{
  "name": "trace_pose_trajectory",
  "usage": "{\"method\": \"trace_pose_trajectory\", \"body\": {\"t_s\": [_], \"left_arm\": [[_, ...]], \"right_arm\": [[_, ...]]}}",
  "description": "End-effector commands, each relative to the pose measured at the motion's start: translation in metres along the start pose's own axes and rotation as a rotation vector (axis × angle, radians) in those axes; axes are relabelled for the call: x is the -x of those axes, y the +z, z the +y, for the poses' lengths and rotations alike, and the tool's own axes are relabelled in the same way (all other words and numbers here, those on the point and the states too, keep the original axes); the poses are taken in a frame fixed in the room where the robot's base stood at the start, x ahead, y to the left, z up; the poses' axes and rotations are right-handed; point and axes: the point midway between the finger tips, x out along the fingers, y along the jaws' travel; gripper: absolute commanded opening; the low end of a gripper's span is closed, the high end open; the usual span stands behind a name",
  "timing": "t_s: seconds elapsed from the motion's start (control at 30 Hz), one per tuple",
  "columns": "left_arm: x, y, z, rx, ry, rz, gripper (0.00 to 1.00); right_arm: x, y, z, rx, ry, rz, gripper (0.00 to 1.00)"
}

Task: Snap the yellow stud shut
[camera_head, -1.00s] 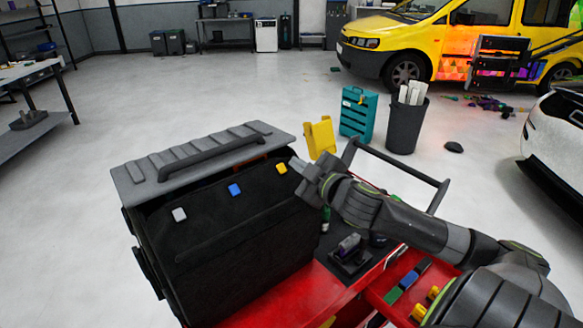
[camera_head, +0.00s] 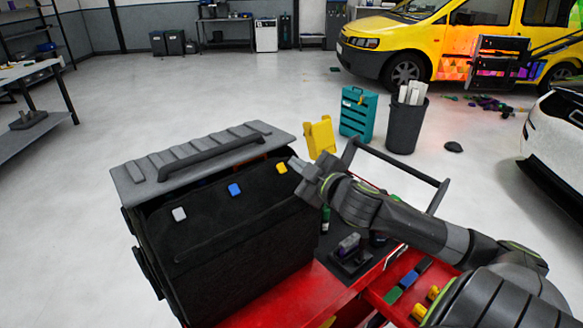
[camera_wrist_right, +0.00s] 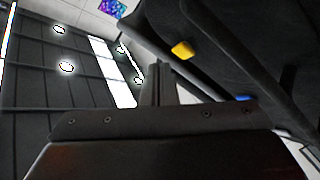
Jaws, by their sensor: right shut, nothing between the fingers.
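The yellow stud (camera_head: 281,168) sits at the upper right of the black flap (camera_head: 240,215) on the dark case. In the right wrist view the yellow stud (camera_wrist_right: 182,50) shows a little above and right of the fingertips. My right gripper (camera_head: 296,164) is shut and empty, its tips just right of the yellow stud; a small gap seems to lie between them. The closed fingers also show in the right wrist view (camera_wrist_right: 158,75). A blue stud (camera_head: 234,189) and a white stud (camera_head: 179,214) sit further left on the flap. My left gripper is not in view.
The grey ribbed lid (camera_head: 200,160) with its handle lies along the case's top edge. A red cart (camera_head: 295,295) carries the case and a small dark holder (camera_head: 348,255).

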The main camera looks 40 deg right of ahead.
Motion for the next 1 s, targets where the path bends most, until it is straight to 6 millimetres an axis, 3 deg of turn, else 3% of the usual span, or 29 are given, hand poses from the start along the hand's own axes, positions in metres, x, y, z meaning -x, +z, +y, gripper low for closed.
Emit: {"method": "trace_pose_trajectory", "body": {"t_s": [0.4, 1.0], "left_arm": [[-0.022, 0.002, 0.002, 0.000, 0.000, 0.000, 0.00], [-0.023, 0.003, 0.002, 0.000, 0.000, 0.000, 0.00]], "right_arm": [[-0.016, -0.001, -0.014, -0.001, 0.003, 0.000, 0.00], [-0.019, -0.003, -0.016, 0.000, 0.000, 0.000, 0.00]]}}
